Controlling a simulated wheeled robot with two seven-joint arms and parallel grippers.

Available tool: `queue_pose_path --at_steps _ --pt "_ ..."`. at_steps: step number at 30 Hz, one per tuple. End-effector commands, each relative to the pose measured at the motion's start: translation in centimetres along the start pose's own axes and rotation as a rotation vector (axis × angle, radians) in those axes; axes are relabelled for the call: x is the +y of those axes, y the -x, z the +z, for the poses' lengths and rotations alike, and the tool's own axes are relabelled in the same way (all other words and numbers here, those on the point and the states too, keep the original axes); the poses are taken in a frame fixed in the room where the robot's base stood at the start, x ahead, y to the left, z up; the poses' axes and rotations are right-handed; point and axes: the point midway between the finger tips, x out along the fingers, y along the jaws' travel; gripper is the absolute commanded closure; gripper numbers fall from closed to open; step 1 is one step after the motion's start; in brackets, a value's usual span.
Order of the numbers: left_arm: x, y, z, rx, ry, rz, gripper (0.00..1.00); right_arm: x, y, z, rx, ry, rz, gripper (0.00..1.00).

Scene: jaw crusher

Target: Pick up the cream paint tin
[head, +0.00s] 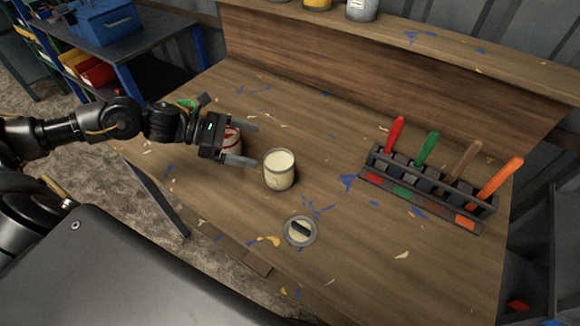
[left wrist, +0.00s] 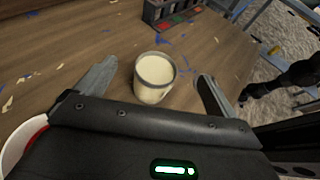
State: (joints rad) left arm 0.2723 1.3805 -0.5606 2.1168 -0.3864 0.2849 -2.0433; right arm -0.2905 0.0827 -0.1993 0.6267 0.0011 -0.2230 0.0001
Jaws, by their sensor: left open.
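The cream paint tin (head: 279,172) stands upright and open on the wooden bench, with pale cream paint at its top. In the left wrist view the tin (left wrist: 154,78) shows ahead, between the lines of the two fingers. My left gripper (head: 252,143) is open and empty, just left of the tin, its fingers pointing toward it. The fingertips look close to the tin, and I see no contact. My right gripper is not in view.
A red-marked tin (head: 232,140) and a green tin (head: 187,106) stand behind my left gripper. A round lid or dish with a dark bar (head: 300,231) lies in front. A rack (head: 428,188) with coloured handles stands right. Tins line the back shelf (head: 420,38).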

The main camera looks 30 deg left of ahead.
Motion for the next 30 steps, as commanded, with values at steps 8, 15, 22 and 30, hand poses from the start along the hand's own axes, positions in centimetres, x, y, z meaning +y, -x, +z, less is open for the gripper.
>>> queue_pose_path --at_steps 8,15,22,30 --pt "0.1 -1.2 -0.8 -0.001 -0.007 -0.018 0.05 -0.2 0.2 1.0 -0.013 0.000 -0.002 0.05" --pt "0.1 -3.1 -5.1 0.000 -0.005 -0.019 0.05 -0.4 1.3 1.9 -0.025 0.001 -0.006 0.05" --pt "0.1 -4.9 -7.1 -0.003 -0.009 -0.016 0.05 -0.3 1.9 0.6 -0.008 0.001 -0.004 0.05" --pt "0.1 -5.7 -7.2 -0.001 -0.009 -0.014 0.05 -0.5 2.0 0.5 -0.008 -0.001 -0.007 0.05"
